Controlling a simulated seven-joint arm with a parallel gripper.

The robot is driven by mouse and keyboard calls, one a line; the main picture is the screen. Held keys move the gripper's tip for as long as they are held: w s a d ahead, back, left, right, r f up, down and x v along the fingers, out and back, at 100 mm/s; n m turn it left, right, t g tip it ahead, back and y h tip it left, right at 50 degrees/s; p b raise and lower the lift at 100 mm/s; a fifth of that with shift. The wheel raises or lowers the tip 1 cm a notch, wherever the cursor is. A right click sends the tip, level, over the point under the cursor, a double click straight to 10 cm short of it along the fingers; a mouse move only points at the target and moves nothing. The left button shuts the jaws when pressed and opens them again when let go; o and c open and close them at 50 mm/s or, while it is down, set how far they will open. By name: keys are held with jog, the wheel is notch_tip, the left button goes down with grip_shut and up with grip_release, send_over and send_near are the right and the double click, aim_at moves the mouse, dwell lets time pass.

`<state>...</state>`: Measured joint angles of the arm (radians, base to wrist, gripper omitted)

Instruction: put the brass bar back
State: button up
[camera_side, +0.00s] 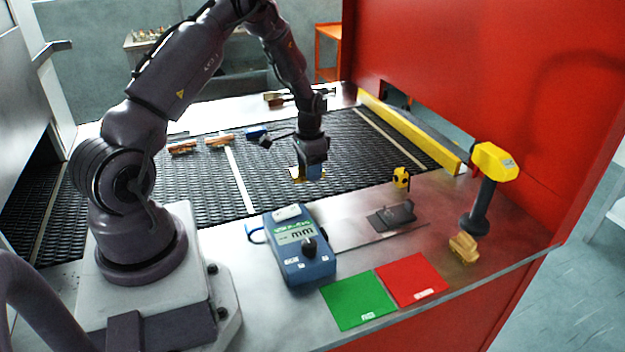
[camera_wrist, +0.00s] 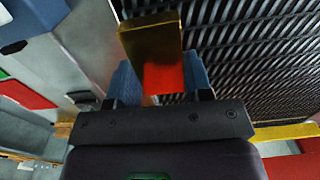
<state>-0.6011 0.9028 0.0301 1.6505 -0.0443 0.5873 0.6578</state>
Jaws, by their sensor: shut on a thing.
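My gripper (camera_side: 309,173) hangs low over the near part of the black mesh belt (camera_side: 210,190). Its blue fingers (camera_wrist: 160,80) are shut on the brass bar (camera_wrist: 150,38), which sits between them and sticks out past the tips in the wrist view. A bright red patch shows on the bar's face between the fingers. In the side view only a small golden edge of the bar (camera_side: 295,175) shows beside the fingers. The bar looks held above the belt, though the gap is hard to judge.
A blue meter (camera_side: 300,250), a green square (camera_side: 358,301) and a red square (camera_side: 412,278) lie on the bench. A yellow-headed tool (camera_side: 494,162), a tan block (camera_side: 463,247) and a dark plate (camera_side: 392,216) are right. Several small pieces (camera_side: 218,140) lie farther back on the belt.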

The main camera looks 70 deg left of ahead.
aim_at(312, 188)
jog(key=shift+w+a+f, duration=0.3)
jog(key=shift+w+f, duration=0.1)
jog(key=shift+f, duration=0.15)
jog(key=shift+w+a+f, duration=0.1)
jog(key=shift+w+f, duration=0.1)
jog(key=shift+f, duration=1.55)
jog(key=shift+f, duration=0.1)
jog(key=o, duration=1.3)
jog(key=shift+o, duration=0.2)
